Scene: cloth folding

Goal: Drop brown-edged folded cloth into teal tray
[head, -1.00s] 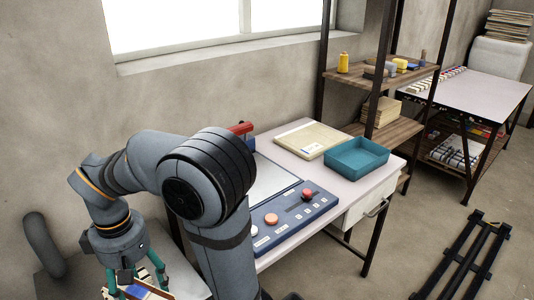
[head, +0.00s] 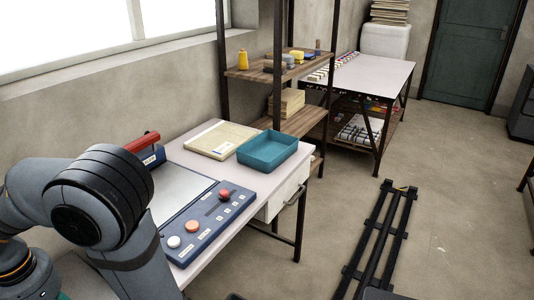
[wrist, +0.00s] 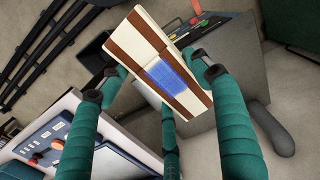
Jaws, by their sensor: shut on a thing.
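The folded cloth (wrist: 143,43) is cream with brown bands and a blue patch. It shows in the wrist view between the teal fingers of my gripper (wrist: 160,75), which is shut on it and holds it up off any surface. In the head view the cloth and the fingers are out of frame, and only my arm shows at the lower left. The teal tray (head: 267,152) is a shallow rectangular tray at the right end of the white table, and I see nothing in it. My gripper is well away from the tray.
A blue control panel (head: 205,222) with round buttons lies on the table in front of the tray. A beige folder (head: 221,140) lies beside the tray. A shelf rack (head: 275,70) stands behind it. Black rails (head: 378,235) lie on the floor at right.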

